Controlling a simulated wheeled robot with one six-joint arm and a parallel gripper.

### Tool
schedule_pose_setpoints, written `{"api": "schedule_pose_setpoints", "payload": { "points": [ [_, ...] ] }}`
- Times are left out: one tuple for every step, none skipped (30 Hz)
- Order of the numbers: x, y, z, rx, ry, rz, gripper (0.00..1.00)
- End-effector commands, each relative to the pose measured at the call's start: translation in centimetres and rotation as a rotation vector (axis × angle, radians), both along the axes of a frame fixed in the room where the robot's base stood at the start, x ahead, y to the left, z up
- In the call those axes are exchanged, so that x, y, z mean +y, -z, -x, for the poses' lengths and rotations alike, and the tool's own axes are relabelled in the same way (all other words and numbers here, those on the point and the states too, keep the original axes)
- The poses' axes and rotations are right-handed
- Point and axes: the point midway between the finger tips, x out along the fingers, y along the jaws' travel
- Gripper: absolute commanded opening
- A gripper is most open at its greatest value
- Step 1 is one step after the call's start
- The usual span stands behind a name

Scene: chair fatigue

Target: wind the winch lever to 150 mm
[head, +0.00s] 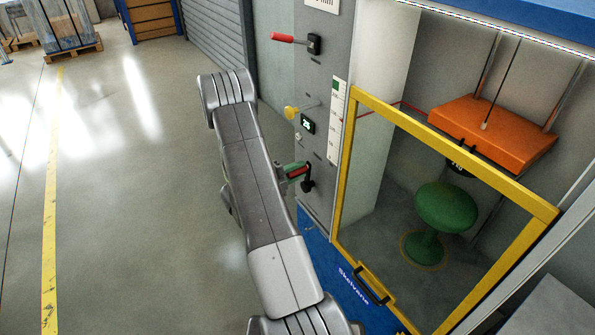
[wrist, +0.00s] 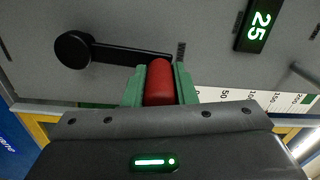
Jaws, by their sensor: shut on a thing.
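The winch lever shows in the wrist view as a black crank arm (wrist: 130,54) running from a round black hub (wrist: 73,50) to a red grip (wrist: 159,84). My gripper (wrist: 159,88) has its green fingers shut on both sides of the red grip. In the head view my gripper (head: 293,170) is at the lever, low on the grey panel, and hides part of the grip; the black lever part (head: 308,181) shows beside it. A scale (wrist: 245,96) shows marks including 50, 100, 150 and 200.
A red-handled lever (head: 283,38) and a yellow knob (head: 291,112) stick out from the panel above. To the right, a yellow-framed door (head: 344,165) fronts a bay with a green stool (head: 446,206) under an orange block (head: 492,132).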

Motion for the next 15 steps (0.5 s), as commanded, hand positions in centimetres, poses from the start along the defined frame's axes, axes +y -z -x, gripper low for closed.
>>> {"api": "schedule_pose_setpoints", "payload": {
  "points": [
    [0.08,-0.06,-0.07,-0.002,-0.001,-0.001,0.0],
    [0.08,-0.05,-0.07,-0.002,-0.001,-0.001,0.0],
    [0.08,-0.05,-0.07,-0.003,-0.001,-0.001,0.0],
    [0.08,-0.05,-0.07,-0.003,-0.002,-0.001,0.0],
    [0.08,-0.05,-0.07,-0.003,-0.002,-0.001,0.0],
    [0.07,-0.06,-0.06,-0.003,-0.002,-0.001,0.0],
    [0.07,-0.06,-0.06,-0.003,-0.002,-0.001,0.0],
    [0.07,-0.06,-0.06,-0.003,-0.002,-0.001,0.26],
    [0.07,-0.05,-0.06,-0.003,-0.002,-0.001,0.34],
    [0.06,-0.05,-0.05,-0.003,-0.002,-0.001,0.4],
    [0.06,-0.05,-0.05,-0.003,-0.001,-0.001,0.46],
    [0.06,-0.04,-0.04,-0.002,-0.001,-0.001,0.46],
    [0.04,-0.03,-0.04,-0.002,-0.001,-0.001,0.46],
    [0.04,-0.02,-0.04,-0.002,-0.001,-0.001,0.46],
    [0.03,-0.02,-0.03,-0.002,-0.001,-0.001,0.46]
  ]
}}
